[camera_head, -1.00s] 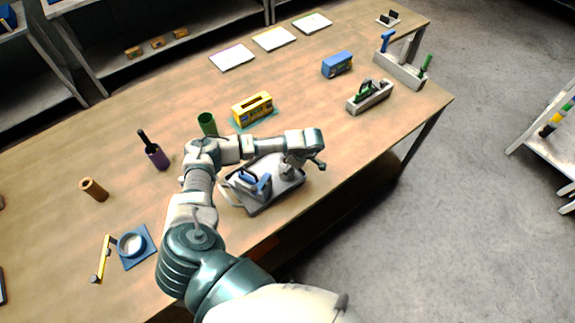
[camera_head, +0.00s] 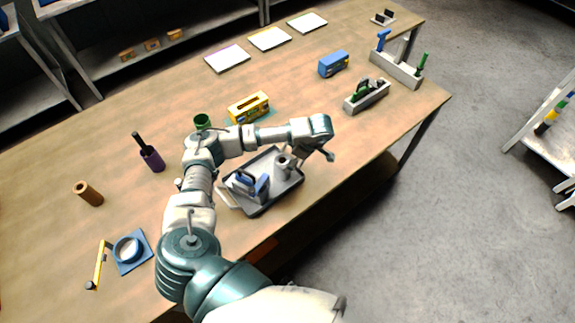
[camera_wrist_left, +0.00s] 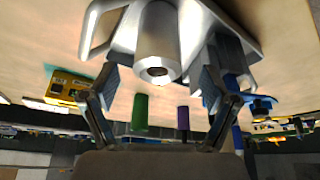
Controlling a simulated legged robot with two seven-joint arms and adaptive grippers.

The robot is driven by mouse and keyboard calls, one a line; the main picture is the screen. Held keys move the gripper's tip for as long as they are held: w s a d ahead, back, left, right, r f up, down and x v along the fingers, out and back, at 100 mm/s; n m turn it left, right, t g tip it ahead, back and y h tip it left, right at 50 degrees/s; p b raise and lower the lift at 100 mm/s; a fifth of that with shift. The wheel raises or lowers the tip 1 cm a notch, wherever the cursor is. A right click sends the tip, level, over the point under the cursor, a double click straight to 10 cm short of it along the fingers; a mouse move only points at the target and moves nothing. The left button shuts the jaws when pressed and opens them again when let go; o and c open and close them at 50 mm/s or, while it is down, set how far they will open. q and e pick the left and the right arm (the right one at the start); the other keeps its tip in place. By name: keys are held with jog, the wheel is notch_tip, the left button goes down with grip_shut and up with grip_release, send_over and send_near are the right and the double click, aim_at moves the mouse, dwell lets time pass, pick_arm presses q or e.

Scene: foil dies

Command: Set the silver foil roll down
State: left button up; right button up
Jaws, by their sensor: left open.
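My right gripper is in neither view.
A blue-and-grey tool (camera_head: 247,185) shares the tray. A yellow box (camera_head: 249,107), a green cup (camera_head: 202,121) and a purple holder (camera_head: 152,159) stand behind my arm. A grey caddy (camera_head: 367,97) stands further right. The table's front right edge is clear.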

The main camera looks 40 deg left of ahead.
pick_arm(q)
jog(key=v, duration=0.4)
jog(key=shift+d+r+p, duration=0.1)
jog(key=shift+r+p, duration=0.2)
jog(key=shift+r, duration=0.05)
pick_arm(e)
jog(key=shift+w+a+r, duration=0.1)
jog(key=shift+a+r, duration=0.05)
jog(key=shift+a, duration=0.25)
